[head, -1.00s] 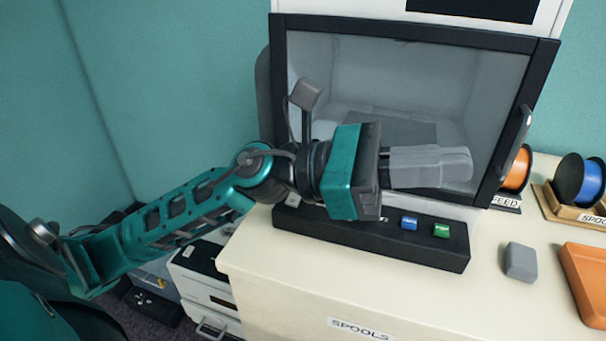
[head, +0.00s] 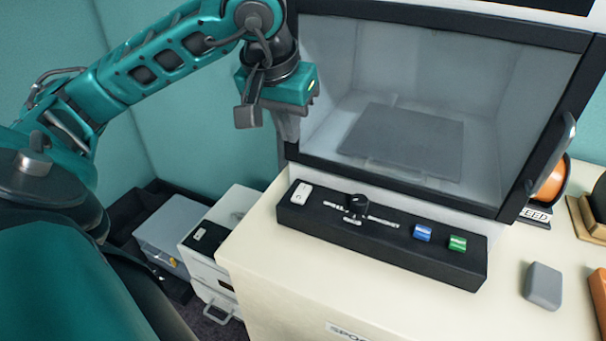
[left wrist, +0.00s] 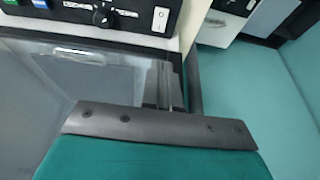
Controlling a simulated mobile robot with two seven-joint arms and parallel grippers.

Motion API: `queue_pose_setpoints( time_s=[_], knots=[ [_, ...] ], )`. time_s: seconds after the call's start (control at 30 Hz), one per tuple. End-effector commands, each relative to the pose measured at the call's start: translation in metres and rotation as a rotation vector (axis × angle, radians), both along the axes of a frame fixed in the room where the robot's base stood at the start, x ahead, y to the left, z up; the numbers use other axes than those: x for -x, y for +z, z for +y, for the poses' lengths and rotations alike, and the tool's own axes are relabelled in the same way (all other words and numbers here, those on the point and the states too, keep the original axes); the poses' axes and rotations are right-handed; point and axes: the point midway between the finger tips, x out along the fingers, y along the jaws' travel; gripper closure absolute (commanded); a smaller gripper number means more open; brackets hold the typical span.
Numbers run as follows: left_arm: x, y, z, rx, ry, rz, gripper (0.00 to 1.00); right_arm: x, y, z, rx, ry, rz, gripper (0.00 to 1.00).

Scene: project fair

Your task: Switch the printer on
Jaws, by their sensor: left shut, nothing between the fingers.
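The printer (head: 320,150) has a black-framed clear door, closed, with a dark flat plate inside. Its black control panel (head: 390,255) lies below the door. A white rocker switch (head: 300,193) sits at the panel's left end. It also shows in the left wrist view (left wrist: 160,20). My left gripper (head: 289,138) is shut and empty, pointing down at the door's left edge. It is above the switch and apart from it. In the left wrist view the fingers (left wrist: 172,98) show just short of the panel. My right gripper is not in view.
The panel also has a black dial (head: 357,203), a blue button (head: 423,233) and a green button (head: 458,244). A grey block (head: 543,286) lies on the cream table (head: 290,290). White machines stand low at left. An orange spool (head: 552,186) is at right.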

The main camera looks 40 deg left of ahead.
Motion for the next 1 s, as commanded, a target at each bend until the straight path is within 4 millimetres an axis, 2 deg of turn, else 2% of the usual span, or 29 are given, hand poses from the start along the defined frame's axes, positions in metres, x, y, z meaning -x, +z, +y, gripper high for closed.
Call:
queue_pose_setpoints(
  time_s=[0.27, 0.37, 0.8, 1.0],
  knots=[
    [-0.002, -0.008, 0.000, 0.005, 0.000, 0.003, 1.00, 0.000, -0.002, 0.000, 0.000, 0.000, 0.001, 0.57],
    [-0.006, -0.022, 0.001, 0.005, 0.001, 0.006, 1.00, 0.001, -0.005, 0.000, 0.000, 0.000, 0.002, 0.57],
    [-0.033, -0.107, 0.009, 0.008, -0.001, 0.007, 1.00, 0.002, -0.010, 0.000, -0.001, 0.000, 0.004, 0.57],
    [-0.037, -0.129, 0.010, 0.007, 0.000, 0.003, 1.00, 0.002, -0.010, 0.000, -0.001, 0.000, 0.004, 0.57]
  ],
)
